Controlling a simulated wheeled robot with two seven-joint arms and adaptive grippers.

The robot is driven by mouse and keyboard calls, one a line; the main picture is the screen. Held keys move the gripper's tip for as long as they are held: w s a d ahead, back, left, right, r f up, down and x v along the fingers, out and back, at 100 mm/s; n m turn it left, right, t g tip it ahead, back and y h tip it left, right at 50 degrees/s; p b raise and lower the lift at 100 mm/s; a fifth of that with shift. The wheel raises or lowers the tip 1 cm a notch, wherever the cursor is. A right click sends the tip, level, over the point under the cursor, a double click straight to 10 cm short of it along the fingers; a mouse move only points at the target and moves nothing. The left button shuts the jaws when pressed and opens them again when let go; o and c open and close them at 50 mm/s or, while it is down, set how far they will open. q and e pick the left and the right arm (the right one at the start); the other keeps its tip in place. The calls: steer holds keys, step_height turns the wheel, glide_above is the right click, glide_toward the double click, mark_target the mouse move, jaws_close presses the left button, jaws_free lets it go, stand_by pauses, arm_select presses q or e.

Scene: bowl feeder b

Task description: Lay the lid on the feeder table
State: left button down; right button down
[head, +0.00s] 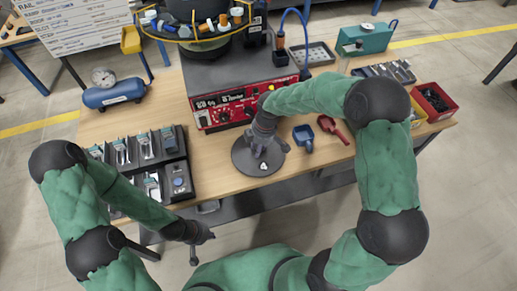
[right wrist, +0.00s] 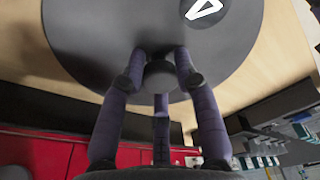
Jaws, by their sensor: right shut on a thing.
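The lid (head: 243,164) is a dark grey round disc with a white mark on its face. In the head view it is flat over the front middle of the wooden feeder table (head: 223,150); I cannot tell whether it touches the wood. My right gripper (head: 259,152) is above the lid, shut on its centre knob. In the right wrist view the knob (right wrist: 160,75) is between my fingers, with the disc (right wrist: 100,40) behind it. My left gripper (head: 203,248) is in front of the table's front edge, empty, with its fingers apart.
Behind the lid stands the red-fronted feeder unit (head: 230,108) with the bowl (head: 205,35) on top. A blue scoop (head: 303,137) and a red tool (head: 333,128) lie right of the lid. Dark trays (head: 145,150) of parts are left. A red bin (head: 433,100) is at the right end.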

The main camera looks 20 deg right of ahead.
mark_target(263, 153)
steer(key=shift+f, duration=0.15)
steer(key=c, duration=0.9)
jaws_free()
steer(key=shift+f, duration=0.1)
steer(key=r+p, duration=0.1)
steer(key=r, duration=0.3)
steer(key=d+r+p, duration=0.1)
steer(key=r, duration=0.3)
steer(key=r+p, duration=0.2)
steer(key=r, duration=0.2)
steer(key=shift+s+d+r, duration=0.1)
steer(key=shift+s+d, duration=0.2)
steer(key=shift+s, duration=0.05)
